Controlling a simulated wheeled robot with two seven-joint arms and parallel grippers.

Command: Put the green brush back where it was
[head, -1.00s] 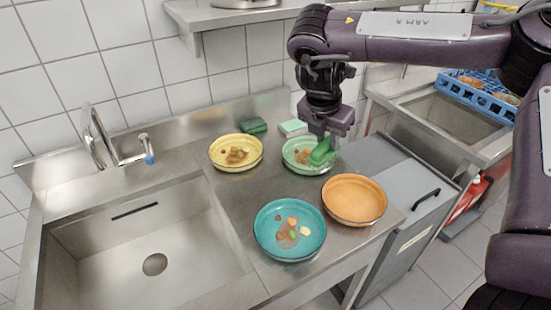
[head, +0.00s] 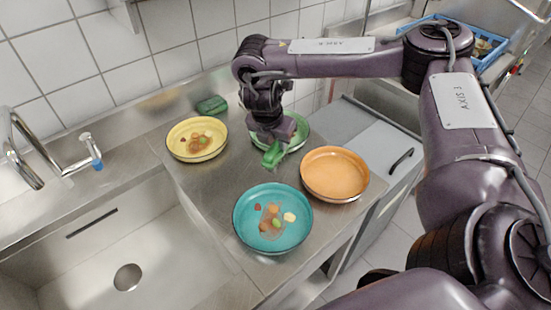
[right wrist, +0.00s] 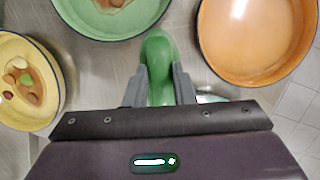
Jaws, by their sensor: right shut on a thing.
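My right gripper (head: 272,143) is shut on the green brush (head: 273,157). In the right wrist view the brush (right wrist: 158,48) stands out between the two grey fingers (right wrist: 159,78). The gripper and brush are over the counter, in front of the green bowl (head: 302,133) and between the yellow bowl and the orange bowl. I cannot tell whether the brush touches the counter. My left gripper is not in view.
The yellow bowl (head: 171,140) and teal bowl (head: 240,222) hold food scraps; the orange bowl (head: 335,174) is empty. A dark green sponge (head: 211,105) lies near the wall. The sink (head: 75,275) is at left. Bare counter (head: 215,185) lies between yellow and teal bowls.

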